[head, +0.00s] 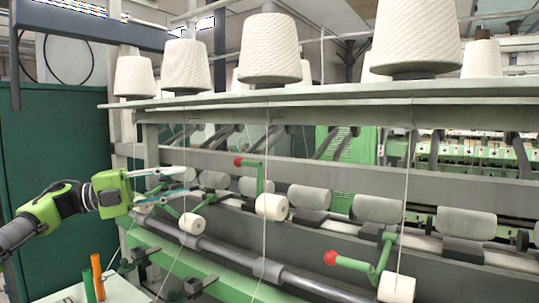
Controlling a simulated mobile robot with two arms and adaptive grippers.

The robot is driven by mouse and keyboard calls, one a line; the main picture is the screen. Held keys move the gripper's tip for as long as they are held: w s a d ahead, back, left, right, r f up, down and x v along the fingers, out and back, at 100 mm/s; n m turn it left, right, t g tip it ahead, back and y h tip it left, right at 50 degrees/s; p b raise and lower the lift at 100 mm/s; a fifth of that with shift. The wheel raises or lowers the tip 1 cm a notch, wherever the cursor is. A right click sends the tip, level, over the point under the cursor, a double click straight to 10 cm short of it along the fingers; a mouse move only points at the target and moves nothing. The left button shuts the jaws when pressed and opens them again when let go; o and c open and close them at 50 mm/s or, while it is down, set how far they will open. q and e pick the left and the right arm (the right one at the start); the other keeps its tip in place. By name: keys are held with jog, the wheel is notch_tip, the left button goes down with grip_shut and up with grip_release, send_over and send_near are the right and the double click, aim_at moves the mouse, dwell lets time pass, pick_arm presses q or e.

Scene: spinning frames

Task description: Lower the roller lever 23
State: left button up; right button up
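Several green roller levers sit along the spinning frame. The middle lever (260,178) stands raised, with a red knob (238,161) at its upper left and a white yarn roller (271,207) below. The right lever (383,252) lies lower, its red knob (330,258) to the left of its roller (397,288). A left lever (172,211) with a white roller (192,224) is partly hidden by my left gripper (186,184). That gripper is open, its fingers pointing right beside this lever; I cannot tell whether they touch it. No number is readable. My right gripper is not in view.
Large yarn cones (268,50) stand on the shelf (300,97) above, with threads hanging down. Grey rollers (310,198) line the rail behind the levers. A green tube (88,282) and an orange tube (98,277) stand at the lower left.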

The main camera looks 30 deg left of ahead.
pick_arm(q)
jog(key=m+g+h, duration=0.1)
jog(key=m+g, duration=0.1)
send_near(242, 164)
jog(key=a, duration=0.2)
jog(key=p+x, duration=0.1)
jog(key=x, duration=0.3)
jog(key=p+x, duration=0.2)
jog(key=x, duration=0.1)
jog(key=s+d+p+x, duration=0.1)
jog(key=x, duration=0.3)
jog(key=shift+w+d, duration=0.2)
jog(key=shift+w, duration=0.05)
jog(key=shift+w+d+p, duration=0.3)
jog(key=shift+w+d, duration=0.05)
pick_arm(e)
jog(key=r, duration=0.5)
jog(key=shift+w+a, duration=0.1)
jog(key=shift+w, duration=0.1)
pick_arm(q)
grip_shut()
